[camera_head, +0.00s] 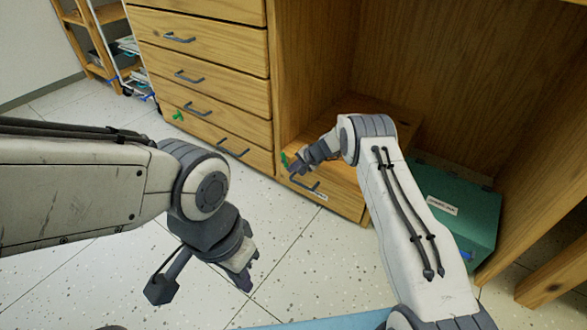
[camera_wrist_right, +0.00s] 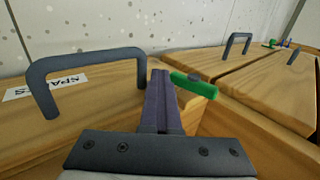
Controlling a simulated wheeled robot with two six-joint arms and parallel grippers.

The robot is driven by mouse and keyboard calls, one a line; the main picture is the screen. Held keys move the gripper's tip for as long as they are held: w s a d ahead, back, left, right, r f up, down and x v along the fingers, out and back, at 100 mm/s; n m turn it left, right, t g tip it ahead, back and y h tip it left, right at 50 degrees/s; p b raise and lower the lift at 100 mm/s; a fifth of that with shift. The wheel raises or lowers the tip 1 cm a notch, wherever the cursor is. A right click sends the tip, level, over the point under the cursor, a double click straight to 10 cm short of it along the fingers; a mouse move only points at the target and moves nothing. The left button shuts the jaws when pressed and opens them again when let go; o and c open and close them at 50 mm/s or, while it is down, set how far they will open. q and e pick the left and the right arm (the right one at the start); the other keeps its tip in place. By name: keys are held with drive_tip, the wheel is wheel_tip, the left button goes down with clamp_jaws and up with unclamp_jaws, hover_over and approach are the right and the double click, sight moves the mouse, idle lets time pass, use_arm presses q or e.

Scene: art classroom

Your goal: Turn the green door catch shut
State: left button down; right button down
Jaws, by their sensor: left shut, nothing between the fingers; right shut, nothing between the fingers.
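The green door catch (camera_head: 285,160) is a short green bar at the edge of the low labelled drawer front (camera_head: 335,194) in the head view. In the right wrist view the catch (camera_wrist_right: 200,86) lies slantwise across the wooden edge. My right gripper (camera_head: 294,169) is shut and empty, its fingers right beside the catch. In the right wrist view the shut fingers (camera_wrist_right: 160,78) end just left of the bar and hide part of its near end. I cannot tell whether they touch it. My left gripper (camera_head: 243,281) is shut and empty above the floor, away from the cabinet.
A dark handle (camera_wrist_right: 85,65) stands left of my right fingers. A green box (camera_head: 465,205) sits under the cabinet at right. The tiled floor is clear.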

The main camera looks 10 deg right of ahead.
drive_tip(key=shift+w+r, duration=0.1)
drive_tip(key=shift+w+a+r, duration=0.45)
drive_tip(key=shift+w+a, duration=0.05)
drive_tip(key=shift+w, duration=0.1)
drive_tip(key=shift+r, duration=0.1)
drive_tip(key=shift+a, duration=0.1)
drive_tip(key=shift+s+r, duration=0.1)
drive_tip(key=shift+r, duration=0.15)
drive_tip(key=d+f+p+v, duration=0.1)
drive_tip(key=p+v, duration=0.4)
drive_tip(key=v, duration=0.4)
drive_tip(key=shift+s+r+p, duration=0.15)
drive_tip(key=shift+s+p, duration=0.25)
drive_tip(key=shift+s, duration=0.1)
drive_tip(key=shift+d, duration=0.1)
